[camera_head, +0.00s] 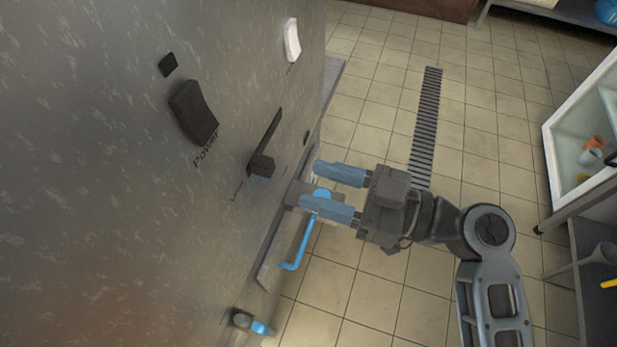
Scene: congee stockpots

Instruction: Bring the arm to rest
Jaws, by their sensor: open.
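My gripper (309,188) is open, with its two blue fingers pointing left toward the metal appliance front (120,190). A blue handle or lever (301,245) shows just below and behind the lower finger. A blue round part (321,193) shows between the fingers. I cannot tell whether the fingers touch either of them. Nothing is seen held. My arm reaches in from the lower right.
The front carries a black power switch (193,112), a black lever (263,160), a white switch (292,40) and a blue-tipped valve (262,328). A floor drain (425,125) crosses the tiles. A white sink (562,125) and a shelf stand at right. The tiled floor between is clear.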

